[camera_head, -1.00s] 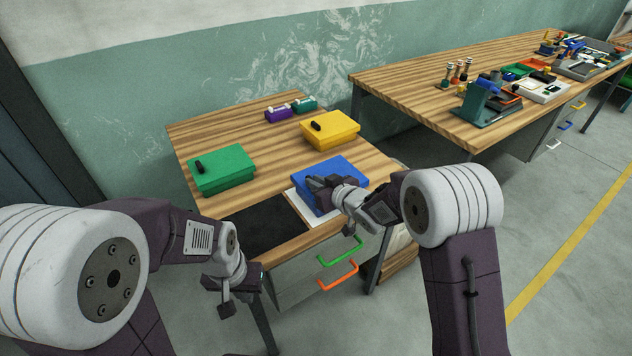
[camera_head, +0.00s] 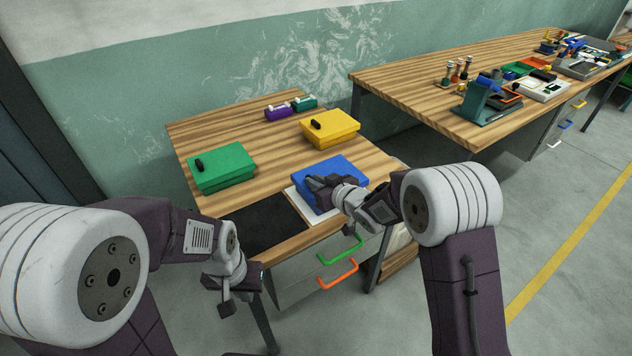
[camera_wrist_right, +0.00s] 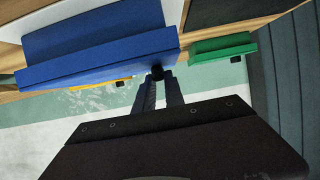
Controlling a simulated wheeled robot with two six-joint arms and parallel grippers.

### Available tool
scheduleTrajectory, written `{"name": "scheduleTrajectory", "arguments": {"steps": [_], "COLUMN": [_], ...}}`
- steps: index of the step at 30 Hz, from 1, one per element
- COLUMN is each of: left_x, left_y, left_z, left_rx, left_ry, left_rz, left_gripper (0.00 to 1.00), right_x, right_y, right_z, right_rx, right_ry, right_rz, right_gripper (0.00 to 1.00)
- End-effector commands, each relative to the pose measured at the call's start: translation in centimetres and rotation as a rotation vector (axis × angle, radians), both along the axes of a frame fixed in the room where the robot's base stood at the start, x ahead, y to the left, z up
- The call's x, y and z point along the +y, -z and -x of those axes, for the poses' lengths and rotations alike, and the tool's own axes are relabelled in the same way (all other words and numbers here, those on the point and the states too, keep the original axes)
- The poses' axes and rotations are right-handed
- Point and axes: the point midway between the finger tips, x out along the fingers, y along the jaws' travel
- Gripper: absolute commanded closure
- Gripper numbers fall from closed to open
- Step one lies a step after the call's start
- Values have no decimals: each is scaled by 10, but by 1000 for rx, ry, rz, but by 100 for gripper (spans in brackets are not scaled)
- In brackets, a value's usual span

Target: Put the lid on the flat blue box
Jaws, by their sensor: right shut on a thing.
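The flat blue box (camera_wrist_right: 95,25) shows in the right wrist view with its blue lid (camera_wrist_right: 90,62) over it. The lid (camera_head: 338,169) also shows in the head view, above a white sheet near the table's front right. My right gripper (camera_head: 316,183) is at the lid's near side. In the wrist view its fingers (camera_wrist_right: 159,82) are shut on the lid's black knob (camera_wrist_right: 157,72). I cannot tell whether the lid is fully seated. My left gripper (camera_head: 226,300) hangs in front of the table, away from the box; its jaw opening is unclear.
A green box (camera_head: 222,170) and a yellow box (camera_head: 330,130) with black knobs stand on the table. Small purple (camera_head: 278,113) and teal (camera_head: 305,103) boxes are at the back. A dark mat (camera_head: 262,224) lies at the front left. A second workbench (camera_head: 420,95) holds tools.

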Motion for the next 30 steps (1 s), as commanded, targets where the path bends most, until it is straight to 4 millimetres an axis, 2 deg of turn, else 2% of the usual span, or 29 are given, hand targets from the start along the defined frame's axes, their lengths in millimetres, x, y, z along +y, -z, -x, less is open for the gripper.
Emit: {"name": "scheduleTrajectory", "arguments": {"steps": [9,10,12,13,23,26,30], "left_x": [0,0,0,0,0,0,0], "left_y": [0,0,0,0,0,0,-1], "left_z": [0,0,0,0,0,0,0], "left_rx": [0,0,0,0,0,0,0], "left_ry": [0,0,0,0,0,0,0], "left_rz": [0,0,0,0,0,0,0], "left_gripper": [100,100,100,100,100,100,100], "right_x": [0,0,0,0,-2,-11,-29], "right_y": [0,0,0,0,-1,-8,-21], "right_z": [0,0,0,0,2,14,38], "right_rx": [1,0,0,1,1,1,0], "right_ry": [0,0,0,0,1,3,3], "right_rz": [1,0,0,1,1,1,0], "right_gripper": [100,83,64,61,61,61,61]}}
